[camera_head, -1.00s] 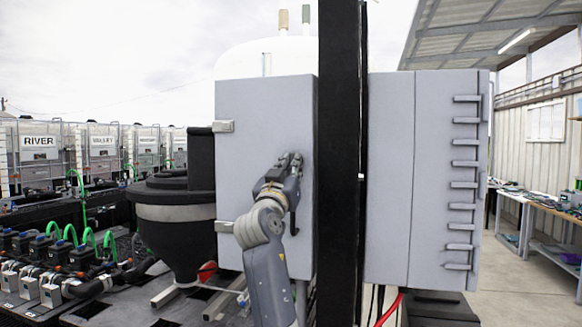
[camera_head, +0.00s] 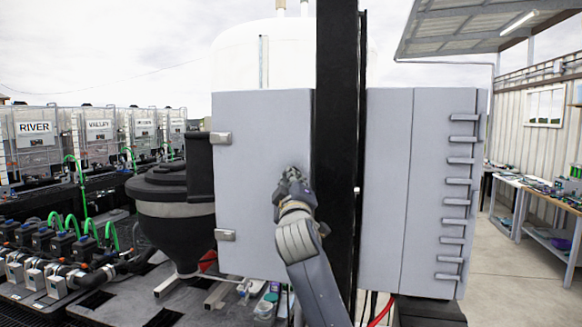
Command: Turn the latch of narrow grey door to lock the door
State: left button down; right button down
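The narrow grey door (camera_head: 245,150) is at the centre-left and looks shut, with two hinges (camera_head: 221,138) on its left edge. My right gripper (camera_head: 289,174), whose arm comes up from the bottom centre, is at the door's right side near mid-height. It is dark and small here, and I cannot tell whether its fingers are apart or closed. The latch cannot be made out and may be hidden behind the gripper. I cannot tell whether the gripper touches it. My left gripper is not in view.
A black post (camera_head: 335,130) stands just right of the door. A grey cabinet (camera_head: 386,190) with several brackets is beyond it. A black round vessel (camera_head: 172,215) stands left of the door. Benches (camera_head: 545,205) are at the far right, with open floor before them.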

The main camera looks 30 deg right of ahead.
jog(key=shift+s+d+r+n+g+y+p, duration=0.1)
jog(key=shift+n+g+y+p, duration=0.3)
jog(key=shift+n, duration=0.95)
jog(key=shift+w+a+r+n+g+y+p, duration=0.1)
jog(key=shift+r+n+g+y+p, duration=0.25)
jog(key=shift+n, duration=0.95)
jog(key=shift+s+d+f+n+g+y+p, duration=0.15)
jog(key=shift+n+y+p, duration=0.3)
jog(key=shift+n, duration=0.9)
jog(key=c, duration=1.6)
grip_release()
jog(key=v, duration=1.2)
jog(key=shift+r, duration=0.1)
